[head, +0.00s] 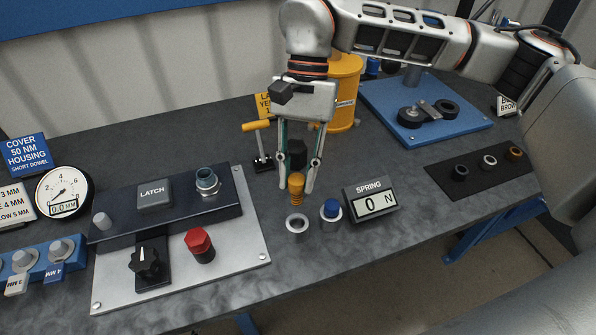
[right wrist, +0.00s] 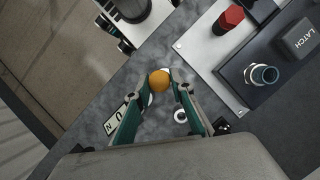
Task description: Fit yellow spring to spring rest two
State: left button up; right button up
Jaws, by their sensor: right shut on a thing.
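The yellow spring (head: 297,189) is orange-yellow and ribbed with a rounded top. My right gripper (head: 297,183) points down and is shut on it, one finger on each side. The spring looks upright. In the right wrist view its round top (right wrist: 159,80) shows between the fingertips. A pale ring-shaped rest (head: 297,225) with an empty dark centre lies just below it in the head view. Beside it a blue-topped piece (head: 331,208) stands in a second pale ring. I cannot tell which ring is rest two, or the exact gap below the spring. My left gripper is not in view.
The spring readout (head: 370,200) shows 0 N, right of the rings. A panel (head: 255,245) with a latch block, red knob and black knob stands left. A yellow-handled lever (head: 263,150) and yellow cylinder (head: 343,95) stand behind. The table's front edge runs below the rings.

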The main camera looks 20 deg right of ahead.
aim_at(298, 196)
jog(key=shift+f+b, duration=1.7)
jog(key=shift+f, duration=1.2)
jog(key=shift+f, duration=0.3)
jog(key=shift+f, duration=2.6)
dwell(0.8)
jog(key=o, duration=1)
jog(key=v, duration=1.2)
